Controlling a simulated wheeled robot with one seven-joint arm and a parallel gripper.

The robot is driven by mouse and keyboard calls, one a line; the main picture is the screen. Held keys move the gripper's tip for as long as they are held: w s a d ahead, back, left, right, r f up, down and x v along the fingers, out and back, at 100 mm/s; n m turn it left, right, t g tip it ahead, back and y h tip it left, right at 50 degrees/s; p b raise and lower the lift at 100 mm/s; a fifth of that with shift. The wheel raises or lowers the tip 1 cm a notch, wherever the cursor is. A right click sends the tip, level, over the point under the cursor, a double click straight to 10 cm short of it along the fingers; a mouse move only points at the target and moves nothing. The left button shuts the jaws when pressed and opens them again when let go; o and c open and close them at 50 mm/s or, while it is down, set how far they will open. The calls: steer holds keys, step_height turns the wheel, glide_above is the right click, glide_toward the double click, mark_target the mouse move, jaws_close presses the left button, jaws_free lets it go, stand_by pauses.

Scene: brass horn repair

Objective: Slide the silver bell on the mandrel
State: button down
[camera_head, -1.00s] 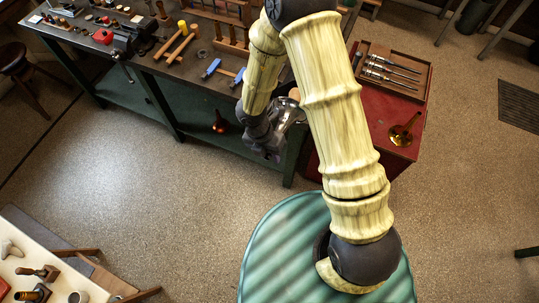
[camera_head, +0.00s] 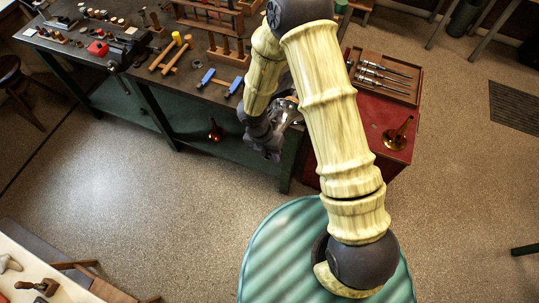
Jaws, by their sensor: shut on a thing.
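My gripper (camera_head: 272,146) hangs at the front edge of the workbench, pointing down, mostly hidden by its own wrist. A shiny silver thing (camera_head: 285,111), which looks like the silver bell, shows beside the wrist and just behind the fingers. My gripper is shut on it, but the contact itself is too small and dark to make out. The mandrel cannot be picked out; my arm covers part of the bench behind the gripper.
The workbench (camera_head: 200,86) holds mallets (camera_head: 172,51), blue-handled clamps (camera_head: 207,77) and a wooden rack (camera_head: 228,50). A red cabinet (camera_head: 372,112) on the right carries a tool tray (camera_head: 385,93) and a brass bell (camera_head: 397,136). Open floor lies left of my base.

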steer(key=shift+w+d+p, duration=0.3)
steer(key=shift+w+p, duration=0.05)
steer(key=shift+w, duration=0.35)
steer(key=shift+w+d+p, duration=0.25)
steer(key=shift+w+p, duration=0.15)
steer(key=shift+w, duration=0.3)
steer(key=shift+w+d+p, duration=0.3)
steer(key=shift+w+p, duration=0.05)
steer(key=shift+w, duration=0.35)
steer(key=c, duration=1.1)
jaws_free()
steer(key=shift+w, duration=0.1)
steer(key=shift+c, duration=0.2)
steer(key=shift+r, duration=0.15)
steer(key=b+v, duration=0.4)
steer(key=v, duration=1.3)
steer(key=shift+b, duration=0.3)
steer(key=shift+a, duration=0.1)
